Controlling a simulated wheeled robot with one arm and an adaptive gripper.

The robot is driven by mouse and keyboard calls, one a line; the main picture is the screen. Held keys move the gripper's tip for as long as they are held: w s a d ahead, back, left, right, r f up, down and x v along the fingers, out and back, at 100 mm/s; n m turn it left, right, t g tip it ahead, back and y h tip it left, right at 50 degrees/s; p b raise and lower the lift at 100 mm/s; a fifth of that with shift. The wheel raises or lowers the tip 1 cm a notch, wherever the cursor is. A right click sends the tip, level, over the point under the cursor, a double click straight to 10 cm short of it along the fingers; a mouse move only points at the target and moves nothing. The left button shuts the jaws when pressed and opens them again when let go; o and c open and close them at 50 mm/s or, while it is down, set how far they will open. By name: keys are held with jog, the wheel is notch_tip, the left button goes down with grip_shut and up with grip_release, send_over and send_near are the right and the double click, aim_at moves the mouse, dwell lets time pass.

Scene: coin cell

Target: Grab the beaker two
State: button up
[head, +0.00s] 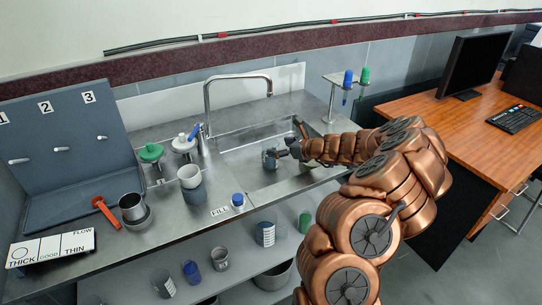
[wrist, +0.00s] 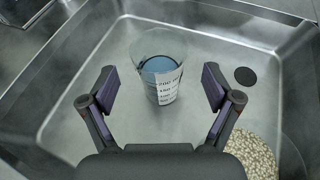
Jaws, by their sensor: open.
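A clear beaker (wrist: 160,70) with a white printed scale and what looks like blue liquid or a blue inside stands upright in the metal sink. It also shows in the head view (head: 269,160); I cannot read a number two on it. My gripper (wrist: 160,88) is open, with one finger on each side of the beaker in the wrist view and gaps on both sides. In the head view my gripper (head: 290,148) is just right of the beaker, over the sink. I see no contact.
The sink (wrist: 95,130) has walls all round, a dark drain (wrist: 245,76) and a speckled beige round thing (wrist: 252,152) at lower right. A tap (head: 207,100) rises behind. Several other vessels, including a scaled beaker (head: 265,234), stand on the shelf below the counter.

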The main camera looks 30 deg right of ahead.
aim_at(276, 148)
jog(key=x, duration=0.3)
jog(key=shift+w+a+f+p, duration=0.15)
jog(key=shift+a+f+p, duration=0.05)
jog(key=shift+f+p, duration=0.2)
jog(key=shift+w+a+f, duration=0.15)
jog(key=shift+w+f, duration=0.05)
jog(key=shift+w, duration=0.5)
jog(key=c, duration=1.4)
